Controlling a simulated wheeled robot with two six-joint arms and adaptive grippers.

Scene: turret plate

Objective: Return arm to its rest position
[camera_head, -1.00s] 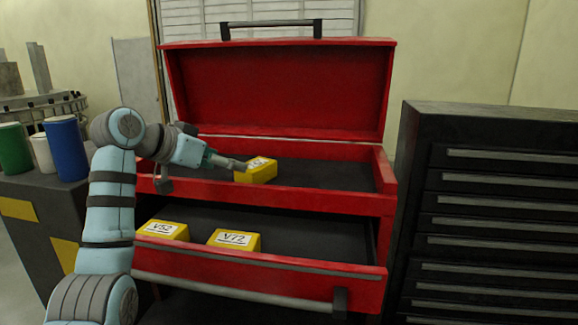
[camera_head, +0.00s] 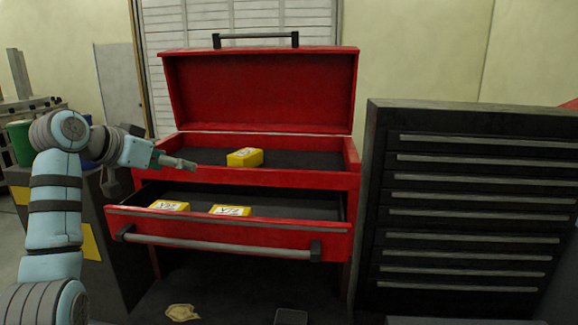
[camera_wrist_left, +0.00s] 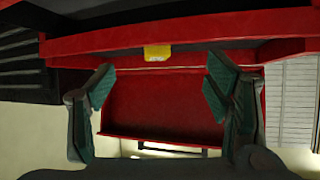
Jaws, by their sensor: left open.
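My left arm comes in from the left in the head view. Its gripper (camera_head: 178,163) is in front of the left part of the red toolbox (camera_head: 232,179), apart from the boxes. In the left wrist view the gripper (camera_wrist_left: 160,95) is open, with nothing between its fingers. A yellow labelled box (camera_head: 245,157) sits in the toolbox's top tray. It also shows in the left wrist view (camera_wrist_left: 157,52), beyond the fingers. Two more yellow boxes, one at left (camera_head: 170,206) and one at right (camera_head: 231,210), lie in the pulled-out drawer (camera_head: 290,205). My right gripper is not visible.
A black cabinet with several drawers (camera_head: 470,200) stands to the right. A dark bench (camera_head: 95,225) with a green can (camera_head: 20,142) is at left, partly behind my arm. A crumpled tan item (camera_head: 182,312) lies low in front of the toolbox.

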